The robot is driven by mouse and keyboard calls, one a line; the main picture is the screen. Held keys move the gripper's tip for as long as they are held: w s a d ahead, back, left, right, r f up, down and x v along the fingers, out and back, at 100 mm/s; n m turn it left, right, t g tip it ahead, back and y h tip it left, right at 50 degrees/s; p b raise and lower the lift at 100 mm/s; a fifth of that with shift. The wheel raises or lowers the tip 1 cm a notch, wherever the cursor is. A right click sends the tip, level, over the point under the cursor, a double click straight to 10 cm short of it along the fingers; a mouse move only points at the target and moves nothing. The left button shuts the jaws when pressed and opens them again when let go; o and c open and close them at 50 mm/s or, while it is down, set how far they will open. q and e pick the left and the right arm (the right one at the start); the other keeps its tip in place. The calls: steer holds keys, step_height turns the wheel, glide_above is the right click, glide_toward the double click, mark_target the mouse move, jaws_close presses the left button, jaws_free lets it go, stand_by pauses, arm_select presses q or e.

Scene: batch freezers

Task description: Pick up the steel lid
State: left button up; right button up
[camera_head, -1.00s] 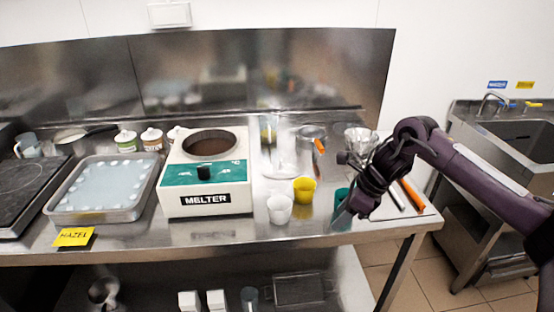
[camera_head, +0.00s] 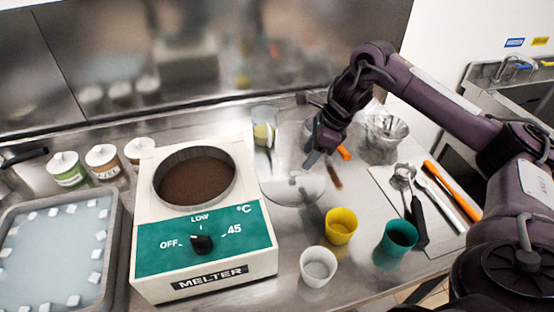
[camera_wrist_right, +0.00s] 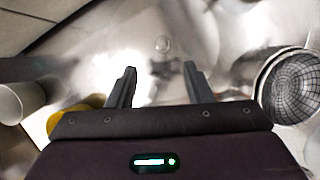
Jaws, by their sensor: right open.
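The steel lid (camera_head: 290,190) is a shiny, round disc with a small knob, lying on the steel counter to the right of the melter. Its mirror finish blends with the counter, so its edge is faint. In the right wrist view the lid's knob (camera_wrist_right: 162,43) shows beyond the fingertips, roughly centred between them. My right gripper (camera_head: 312,160) hangs above the far right part of the lid, fingers pointing down. In the wrist view the gripper (camera_wrist_right: 160,68) is open, with nothing between its fingers. My left gripper is out of view.
The melter (camera_head: 206,282), with a brown-filled well, stands left of the lid. White (camera_head: 318,268), yellow (camera_head: 340,228) and teal (camera_head: 398,238) cups stand in front. A clear jug (camera_head: 265,125) is behind, a glass bowl (camera_head: 382,138) right, and utensils lie on a mat (camera_head: 385,178).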

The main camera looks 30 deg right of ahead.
mark_target(293, 172)
steer(key=shift+b+x, duration=0.45)
steer(key=shift+x, duration=0.7)
steer(key=shift+w+a+f, duration=0.15)
steer(key=shift+w+f, duration=0.05)
steer(key=shift+f, duration=0.1)
steer(key=x, duration=0.4)
steer(key=shift+w+a+f+b, duration=0.1)
steer(key=shift+w+a+b, duration=0.05)
steer(key=shift+w+b, duration=0.15)
steer(key=shift+f, duration=0.15)
steer(key=c, duration=0.4)
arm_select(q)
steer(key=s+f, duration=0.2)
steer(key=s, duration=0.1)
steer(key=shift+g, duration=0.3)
arm_select(e)
jaws_close()
